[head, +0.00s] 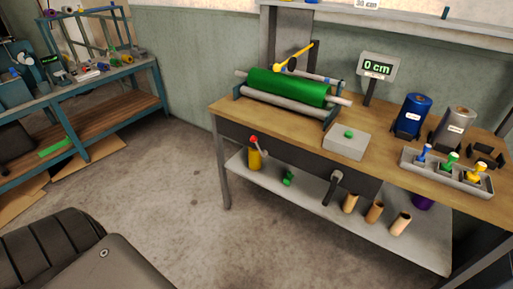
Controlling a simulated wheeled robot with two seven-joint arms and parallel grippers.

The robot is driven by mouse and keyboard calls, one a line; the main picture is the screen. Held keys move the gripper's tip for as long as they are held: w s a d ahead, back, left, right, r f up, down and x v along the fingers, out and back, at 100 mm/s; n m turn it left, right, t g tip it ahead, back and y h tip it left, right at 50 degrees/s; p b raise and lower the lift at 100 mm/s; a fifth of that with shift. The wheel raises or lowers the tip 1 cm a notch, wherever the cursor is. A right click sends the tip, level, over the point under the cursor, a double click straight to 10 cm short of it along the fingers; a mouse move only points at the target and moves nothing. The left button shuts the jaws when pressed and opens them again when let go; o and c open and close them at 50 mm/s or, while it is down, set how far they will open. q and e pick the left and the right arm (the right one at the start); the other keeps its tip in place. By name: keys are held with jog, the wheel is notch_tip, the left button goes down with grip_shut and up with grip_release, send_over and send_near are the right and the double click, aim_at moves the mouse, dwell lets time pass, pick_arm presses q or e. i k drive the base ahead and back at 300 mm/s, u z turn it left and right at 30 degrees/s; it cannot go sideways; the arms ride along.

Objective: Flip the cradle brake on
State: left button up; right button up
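A green foil roll (287,86) lies on a cradle with grey rollers (283,106) and dark blue end brackets (237,92) on the wooden bench (228,111). Which of these is the brake is not labelled. A yellow arm (294,58) rises behind the roll. Neither of my grippers is in view.
A display reading 0 cm (377,67), a grey box with green button (346,141), blue (416,115) and silver rolls (456,127), and a stamp tray (447,176) stand on the bench. The lower shelf (310,213) holds tubes. The floor in front is clear; another bench stands left.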

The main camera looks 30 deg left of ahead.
aim_at(253, 139)
jog(key=k, duration=0.6)
jog(key=u, duration=0.6)
jog(key=i, duration=1.2)
jog(key=z, duration=0.65)
